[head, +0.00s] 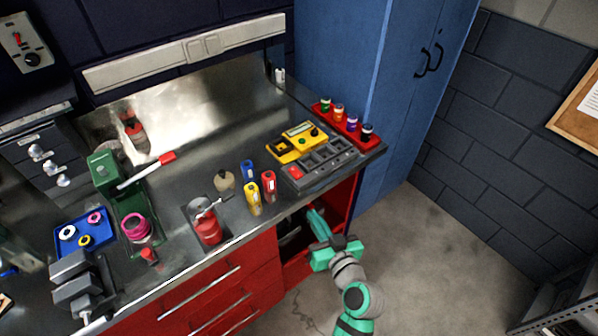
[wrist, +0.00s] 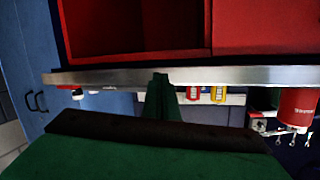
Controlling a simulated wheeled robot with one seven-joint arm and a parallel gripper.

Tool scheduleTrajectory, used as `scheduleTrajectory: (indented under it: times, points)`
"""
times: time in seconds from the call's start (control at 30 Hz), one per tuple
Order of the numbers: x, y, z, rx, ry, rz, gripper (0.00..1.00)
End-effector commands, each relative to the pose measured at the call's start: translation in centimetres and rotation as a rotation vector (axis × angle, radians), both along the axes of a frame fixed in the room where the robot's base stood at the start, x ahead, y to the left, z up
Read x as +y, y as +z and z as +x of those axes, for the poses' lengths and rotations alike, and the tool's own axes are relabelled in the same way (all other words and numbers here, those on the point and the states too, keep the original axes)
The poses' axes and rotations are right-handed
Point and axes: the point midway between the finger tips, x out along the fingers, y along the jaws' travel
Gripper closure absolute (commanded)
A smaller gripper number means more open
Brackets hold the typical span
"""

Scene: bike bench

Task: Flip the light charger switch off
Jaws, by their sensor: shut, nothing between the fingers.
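A dark grey unit with several bays (head: 322,162), which looks like the light charger, sits at the bench's right front edge. A red switch (head: 295,172) is on its left end; I cannot tell which way it is set. My gripper (head: 313,212) is shut and empty, in front of the bench and below its top, apart from the charger. In the wrist view, its green fingers (wrist: 161,98) stand together before the metal bench edge (wrist: 120,77). The charger's switch cannot be made out there.
Yellow (head: 253,199), red (head: 268,186) and blue (head: 248,170) containers stand left of the charger. A yellow device (head: 297,141) lies behind it, and a red tray (head: 347,127) with several capped bottles stands to the right. An open red compartment (head: 343,197) is below.

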Motion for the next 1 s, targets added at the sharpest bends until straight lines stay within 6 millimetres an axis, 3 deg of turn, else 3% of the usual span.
scheduleTrajectory:
  times: [0.03, 0.2, 0.4, 0.57, 1.0]
  points:
    - [-0.6, 2.1, 1.2, -0.032, 0.038, -0.015, 1.0]
    - [-1.4, 7.2, 2.9, -0.109, 0.175, -0.071, 1.0]
    - [-2.0, 10.8, 3.3, -0.166, 0.274, -0.124, 1.0]
    - [-2.1, 11.6, 3.3, -0.18, 0.298, -0.138, 1.0]
    - [-1.5, 11.4, 3.9, -0.178, 0.301, -0.137, 1.0]
